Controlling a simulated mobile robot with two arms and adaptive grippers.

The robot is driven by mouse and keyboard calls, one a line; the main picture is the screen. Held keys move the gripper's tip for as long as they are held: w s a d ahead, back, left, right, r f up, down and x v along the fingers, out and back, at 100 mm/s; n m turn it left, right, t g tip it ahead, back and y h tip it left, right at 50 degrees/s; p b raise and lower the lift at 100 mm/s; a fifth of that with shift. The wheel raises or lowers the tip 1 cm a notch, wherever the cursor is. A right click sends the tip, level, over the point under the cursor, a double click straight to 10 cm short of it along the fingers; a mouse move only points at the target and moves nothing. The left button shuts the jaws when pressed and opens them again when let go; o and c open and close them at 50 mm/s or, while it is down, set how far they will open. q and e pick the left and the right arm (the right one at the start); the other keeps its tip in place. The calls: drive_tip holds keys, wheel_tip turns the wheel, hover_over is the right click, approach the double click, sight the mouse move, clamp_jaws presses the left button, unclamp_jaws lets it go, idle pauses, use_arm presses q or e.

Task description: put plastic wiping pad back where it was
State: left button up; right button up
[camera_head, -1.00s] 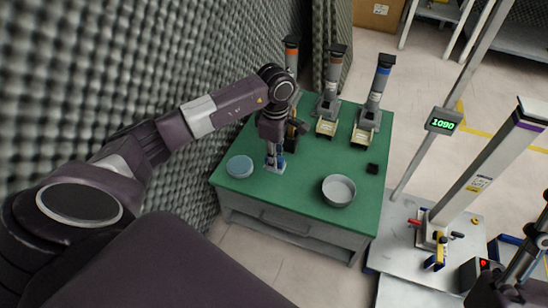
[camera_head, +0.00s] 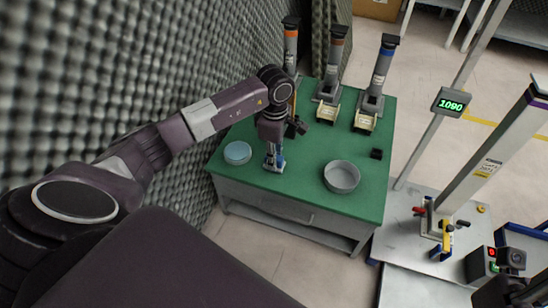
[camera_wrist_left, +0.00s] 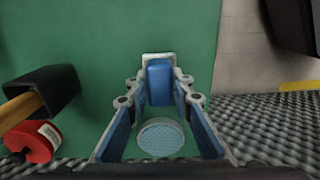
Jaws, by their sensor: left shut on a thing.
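My left gripper (camera_head: 274,166) points down over the left part of the green table. In the left wrist view the fingers (camera_wrist_left: 160,88) are shut on a small blue block with a pale grey end, which I take to be the wiping pad (camera_wrist_left: 159,82). In the head view the fingers mostly hide it. I cannot tell whether it touches the tabletop. Part of my right arm (camera_head: 510,288) is at the lower right corner; its fingers do not show clearly.
Several tall dispensers (camera_head: 328,80) line the back of the green table (camera_head: 310,165). A small black block (camera_head: 376,154) lies near the right edge. Foam wall (camera_head: 130,70) borders the left.

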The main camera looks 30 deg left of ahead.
use_arm(q)
drive_tip(key=shift+f, duration=0.1)
drive_tip(key=o, duration=1)
drive_tip(key=shift+f, duration=0.1)
